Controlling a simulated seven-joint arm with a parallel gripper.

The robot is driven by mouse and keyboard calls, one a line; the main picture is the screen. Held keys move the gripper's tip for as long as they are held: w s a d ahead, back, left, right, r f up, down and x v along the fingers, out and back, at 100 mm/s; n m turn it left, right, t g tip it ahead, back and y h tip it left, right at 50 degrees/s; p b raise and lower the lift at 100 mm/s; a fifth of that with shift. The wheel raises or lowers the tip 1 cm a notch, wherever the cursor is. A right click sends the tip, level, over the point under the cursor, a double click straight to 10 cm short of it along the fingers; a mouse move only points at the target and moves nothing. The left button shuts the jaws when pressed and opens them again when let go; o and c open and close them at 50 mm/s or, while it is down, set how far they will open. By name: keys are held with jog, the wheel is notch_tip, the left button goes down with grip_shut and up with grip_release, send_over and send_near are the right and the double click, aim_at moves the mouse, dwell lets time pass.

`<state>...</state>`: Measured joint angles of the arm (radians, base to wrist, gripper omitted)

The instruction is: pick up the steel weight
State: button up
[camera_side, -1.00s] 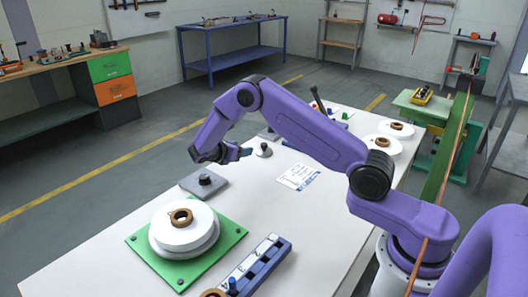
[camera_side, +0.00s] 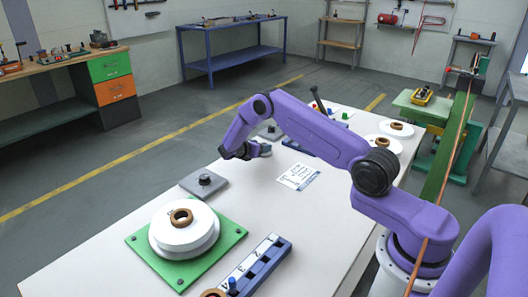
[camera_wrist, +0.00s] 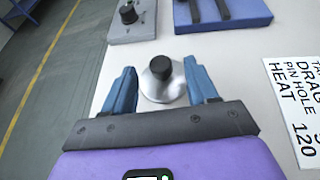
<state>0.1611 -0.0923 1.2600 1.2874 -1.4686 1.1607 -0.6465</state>
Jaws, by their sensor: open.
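The steel weight (camera_wrist: 160,92) is a silver, flared piece with a black knob on top, standing upright on the white table. In the wrist view it sits between the two blue fingers of my open gripper (camera_wrist: 161,80), with a gap showing on each side. In the side view the weight (camera_side: 265,149) is partly hidden by my gripper (camera_side: 252,152), which is low over the table beside it. Whether the fingers touch the table cannot be told.
A grey plate with a black knob (camera_wrist: 146,28) and a blue block (camera_wrist: 245,18) lie beyond the weight. A printed sheet (camera_side: 298,182) lies to its right. Another grey plate (camera_side: 190,184) and a white spool (camera_side: 170,238) on a green base (camera_side: 232,232) are nearer the camera.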

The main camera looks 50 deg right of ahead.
jog(key=shift+x, duration=2.65)
grip_shut()
